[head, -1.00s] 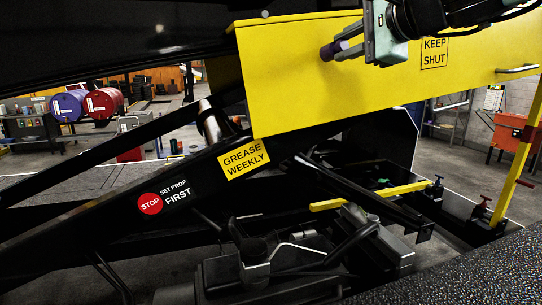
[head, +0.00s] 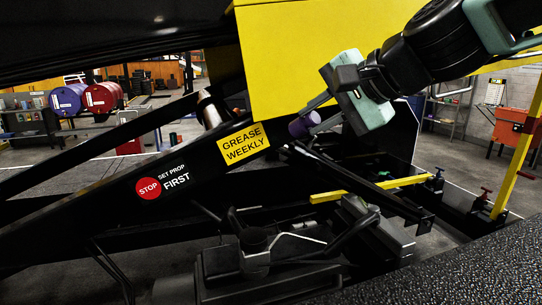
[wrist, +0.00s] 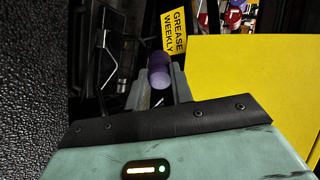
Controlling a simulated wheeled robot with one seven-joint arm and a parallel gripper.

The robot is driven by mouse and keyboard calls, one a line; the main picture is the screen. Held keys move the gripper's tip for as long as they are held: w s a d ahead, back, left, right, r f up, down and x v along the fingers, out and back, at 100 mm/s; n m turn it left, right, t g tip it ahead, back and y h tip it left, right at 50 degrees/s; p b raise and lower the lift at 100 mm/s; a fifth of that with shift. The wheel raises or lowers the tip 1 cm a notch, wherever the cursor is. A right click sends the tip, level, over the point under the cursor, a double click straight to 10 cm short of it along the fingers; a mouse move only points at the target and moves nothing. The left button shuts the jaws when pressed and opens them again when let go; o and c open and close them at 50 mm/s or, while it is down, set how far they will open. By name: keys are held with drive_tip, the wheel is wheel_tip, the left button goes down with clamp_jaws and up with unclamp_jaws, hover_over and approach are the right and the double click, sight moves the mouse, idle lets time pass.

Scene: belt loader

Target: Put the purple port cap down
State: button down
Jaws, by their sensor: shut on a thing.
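The purple port cap (head: 302,125) is between the fingertips of my gripper (head: 311,118), which is shut on it. In the head view the cap is just right of the yellow GREASE WEEKLY label (head: 243,144), in front of the lower edge of the yellow panel (head: 300,60). In the wrist view the cap (wrist: 159,72) shows at the finger ends, below the GREASE WEEKLY label. I cannot tell whether the cap touches anything besides the fingers.
Below are black frame beams, a yellow bar (head: 370,189) and a dark pump-like unit (head: 250,250). A dark speckled surface (head: 470,265) fills the lower right.

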drive_tip(key=s+a+f+n+g+h+b, duration=0.1)
drive_tip(key=s+f+n+g, duration=0.15)
drive_tip(key=s+f, duration=0.45)
drive_tip(key=s+f+n+g+h+b, duration=0.15)
drive_tip(key=s+f+n, duration=0.3)
drive_tip(key=f, duration=0.45)
drive_tip(key=s+d+f+n+g+h+b, duration=0.1)
drive_tip(key=s+d+f+n+g+h, duration=0.1)
drive_tip(key=s+f, duration=0.4)
drive_tip(key=s+d+f+n+g+h+b, duration=0.2)
drive_tip(key=s+d+f+n, duration=0.3)
drive_tip(key=s+f, duration=0.2)
drive_tip(key=shift+f+n+b, duration=0.3)
drive_tip(key=shift+f, duration=0.3)
drive_tip(key=shift+s+d+f+h, duration=0.1)
drive_tip(key=shift+d+h, duration=0.1)
drive_tip(key=shift+h, duration=0.15)
